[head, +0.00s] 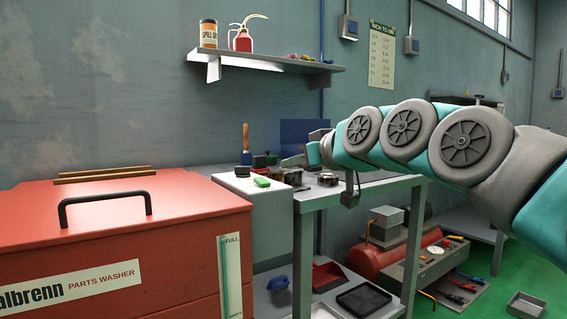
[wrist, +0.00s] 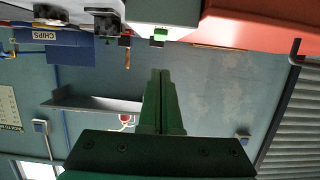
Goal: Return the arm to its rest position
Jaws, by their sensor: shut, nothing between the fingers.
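My arm (head: 402,125) reaches in from the right edge of the head view, stretched out over the workbench. My gripper (head: 286,162) is at its far left end, above the bench and partly hard to make out against the things behind it. In the wrist view, which is upside down, the two dark green fingers of my gripper (wrist: 160,72) lie together with nothing between them. They point toward the wall and touch nothing that I can see.
A red parts washer (head: 120,235) fills the left front. A grey cabinet (head: 262,225) with a green item (head: 262,182) stands beside the workbench (head: 345,192). A wall shelf (head: 270,63) holds a tub (head: 208,34) and red oil can (head: 243,41). A blue CHIPS bin (wrist: 60,36) stands behind.

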